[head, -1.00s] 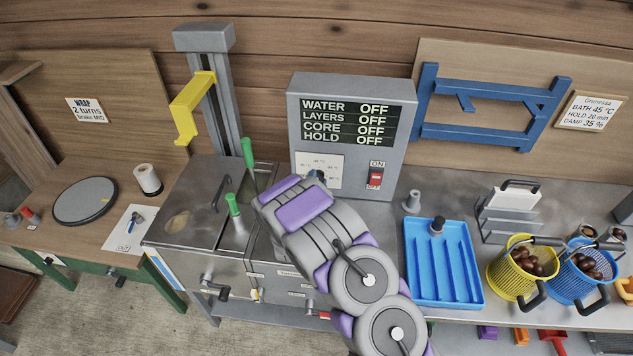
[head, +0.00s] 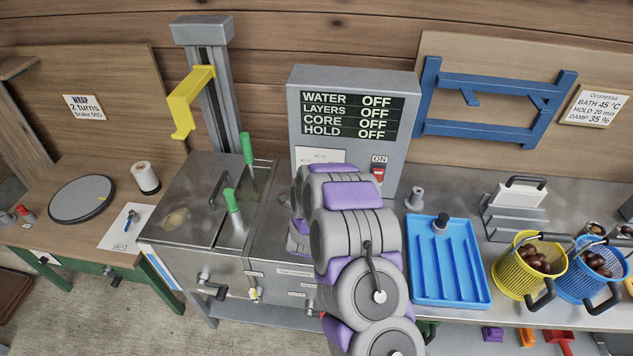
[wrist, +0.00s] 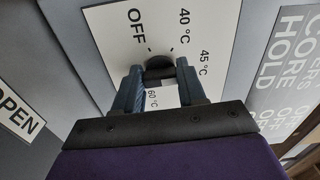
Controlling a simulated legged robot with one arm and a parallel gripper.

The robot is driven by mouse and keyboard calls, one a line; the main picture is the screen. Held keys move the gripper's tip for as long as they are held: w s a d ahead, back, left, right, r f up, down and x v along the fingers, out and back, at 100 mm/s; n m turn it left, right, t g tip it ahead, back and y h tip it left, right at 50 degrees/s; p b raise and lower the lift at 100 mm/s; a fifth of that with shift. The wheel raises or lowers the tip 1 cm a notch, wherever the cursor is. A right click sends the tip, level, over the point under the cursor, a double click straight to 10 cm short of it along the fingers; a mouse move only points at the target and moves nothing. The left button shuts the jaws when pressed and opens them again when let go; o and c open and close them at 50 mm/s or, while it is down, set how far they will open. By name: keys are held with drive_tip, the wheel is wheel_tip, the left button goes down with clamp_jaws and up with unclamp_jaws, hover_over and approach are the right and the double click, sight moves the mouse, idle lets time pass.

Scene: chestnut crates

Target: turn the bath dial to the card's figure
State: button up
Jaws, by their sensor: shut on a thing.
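The bath dial (wrist: 158,64) is a dark knob on a white plate (wrist: 105,25) marked OFF, 40 °C, 45 °C and a partly hidden higher figure. My gripper (wrist: 160,77) is shut on the dial, one blue-grey finger at each side. I cannot tell clearly which mark the dial points to. In the head view my arm hides the dial and gripper; part of the white plate (head: 312,155) shows on the grey control box (head: 400,84). The card (head: 597,107) at the right reads BATH 45 °C, HOLD 20 min, DAMP 35 %.
The display (head: 346,117) reads WATER, LAYERS, CORE and HOLD, all OFF. A red switch (head: 378,174) under ON sits beside my arm. A metal tank (head: 170,228) with green handles stands left. A blue tray (head: 415,280) and yellow basket (head: 508,272) are right.

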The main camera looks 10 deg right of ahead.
drive_tip(key=shift+f+m, duration=0.2)
drive_tip(key=shift+m, duration=0.1)
drive_tip(key=o, duration=1.1)
drive_tip(key=shift+r, duration=0.1)
drive_tip(key=shift+c, duration=0.2)
drive_tip(key=p+v, duration=0.5)
drive_tip(key=v, duration=1.1)
drive_tip(key=shift+a+r, duration=0.1)
drive_tip(key=shift+s+a+p, duration=0.1)
drive_tip(key=shift+s+p, duration=0.3)
drive_tip(key=shift+s, duration=0.25)
